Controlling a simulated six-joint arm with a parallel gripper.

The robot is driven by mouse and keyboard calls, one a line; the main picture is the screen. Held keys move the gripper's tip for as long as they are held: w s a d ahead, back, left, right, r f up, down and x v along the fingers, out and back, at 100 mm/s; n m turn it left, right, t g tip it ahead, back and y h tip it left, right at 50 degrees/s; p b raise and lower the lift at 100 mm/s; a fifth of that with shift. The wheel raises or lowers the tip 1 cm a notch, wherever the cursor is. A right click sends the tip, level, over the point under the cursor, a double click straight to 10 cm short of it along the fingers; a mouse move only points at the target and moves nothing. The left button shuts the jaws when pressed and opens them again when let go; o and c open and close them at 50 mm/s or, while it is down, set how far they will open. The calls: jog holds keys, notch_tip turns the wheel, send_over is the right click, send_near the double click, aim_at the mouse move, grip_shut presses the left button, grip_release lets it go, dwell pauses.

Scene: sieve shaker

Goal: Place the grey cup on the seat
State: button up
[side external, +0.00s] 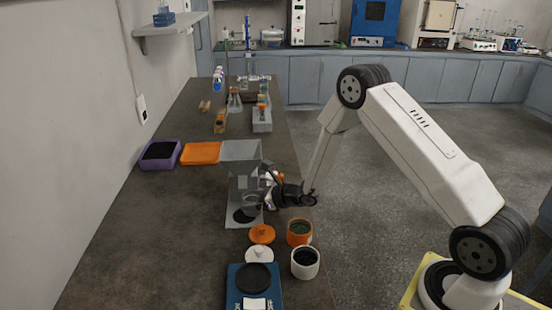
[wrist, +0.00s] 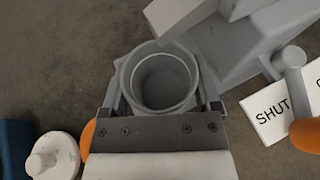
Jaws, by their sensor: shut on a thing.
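The grey cup (wrist: 162,82) is round, open at the top and looks empty inside in the wrist view. My gripper (wrist: 161,72) is shut on it, with one finger on each side of its wall. In the side view my gripper (side external: 272,194) is at the right side of a grey stand with a hopper (side external: 241,152). The cup is hard to make out there. A dark round spot on the stand's base plate (side external: 232,222) may be the seat; I cannot tell for sure. The seat does not show clearly in the wrist view.
A SHUT label (wrist: 270,108) and an orange-knobbed lever (wrist: 290,62) are close right of the cup. An orange jar (side external: 299,238), a white jar (side external: 305,270), two lids and a blue scale (side external: 236,296) stand in front. The counter's left side is largely clear.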

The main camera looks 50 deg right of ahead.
jog(key=shift+w+a+f, duration=0.2)
jog(key=shift+w+a, duration=0.25)
jog(key=shift+a, duration=0.05)
jog(key=shift+w+a+f, duration=0.2)
jog(key=shift+w+a, duration=0.25)
jog(key=shift+f, duration=0.35)
jog(key=shift+f, duration=0.15)
jog(key=o, duration=1.1)
jog(key=shift+s+d+r, duration=0.25)
jog(key=shift+s+r, duration=0.1)
jog(key=shift+s, duration=0.05)
jog(key=v, duration=1.1)
